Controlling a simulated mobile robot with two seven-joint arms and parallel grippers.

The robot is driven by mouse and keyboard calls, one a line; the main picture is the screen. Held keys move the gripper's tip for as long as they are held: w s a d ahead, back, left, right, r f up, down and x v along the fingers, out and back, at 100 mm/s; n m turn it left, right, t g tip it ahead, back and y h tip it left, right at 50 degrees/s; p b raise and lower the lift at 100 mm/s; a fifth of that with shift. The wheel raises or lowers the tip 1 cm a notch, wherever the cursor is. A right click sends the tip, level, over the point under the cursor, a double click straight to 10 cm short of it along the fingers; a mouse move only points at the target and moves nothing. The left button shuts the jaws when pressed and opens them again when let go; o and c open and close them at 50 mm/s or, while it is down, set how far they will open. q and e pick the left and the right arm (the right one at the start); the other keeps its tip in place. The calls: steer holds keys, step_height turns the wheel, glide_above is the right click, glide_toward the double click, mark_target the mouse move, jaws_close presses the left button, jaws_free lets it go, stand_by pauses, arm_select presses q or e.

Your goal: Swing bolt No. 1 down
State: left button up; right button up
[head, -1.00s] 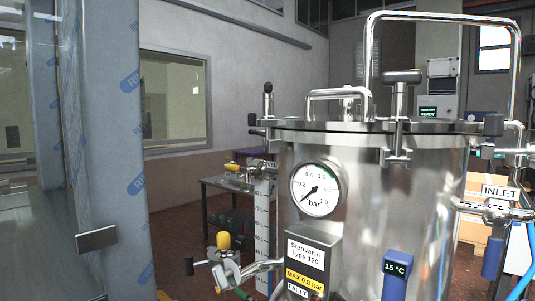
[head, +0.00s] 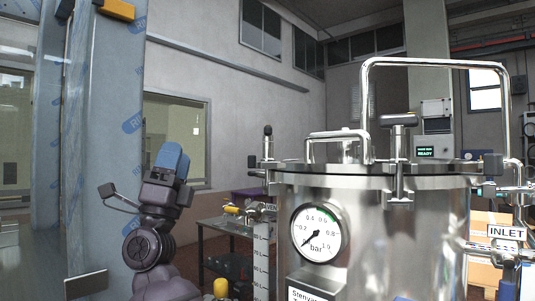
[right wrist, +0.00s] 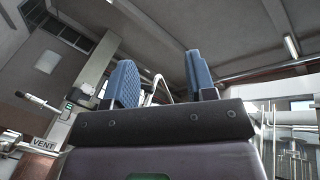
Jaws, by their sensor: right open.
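The steel vessel (head: 380,245) stands right of centre under its flat lid (head: 345,171). A swing bolt with a T-shaped handle (head: 398,121) stands upright at the lid's front. Another upright bolt with a dark knob (head: 267,146) is at the lid's left edge, and a dark-ended bolt (head: 492,164) is at the right edge. I cannot read which is No. 1. My right gripper (head: 170,165) points up, left of the vessel and apart from it. In the right wrist view its blue fingers (right wrist: 160,82) are spread, with nothing held. My left gripper is out of view.
A tall steel handle (head: 435,63) arches above the lid, with a lower one (head: 337,134) beside it. A pressure gauge (head: 316,232) faces forward. The INLET piping (head: 500,245) juts out right. A wrapped blue-grey column (head: 108,160) stands left, behind my right arm.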

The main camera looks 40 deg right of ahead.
steer(key=s+d+r+m+g+y, duration=0.25)
steer(key=d+m+g, duration=0.25)
steer(key=m+g, duration=0.9)
steer(key=m+t+y, duration=0.1)
steer(key=m+y, duration=0.3)
steer(key=y, duration=0.5)
glide_toward(264, 150)
steer(key=d, duration=0.7)
steer(key=s+d, duration=0.1)
steer(key=d, duration=0.3)
steer(key=shift+d, duration=0.15)
jaws_close()
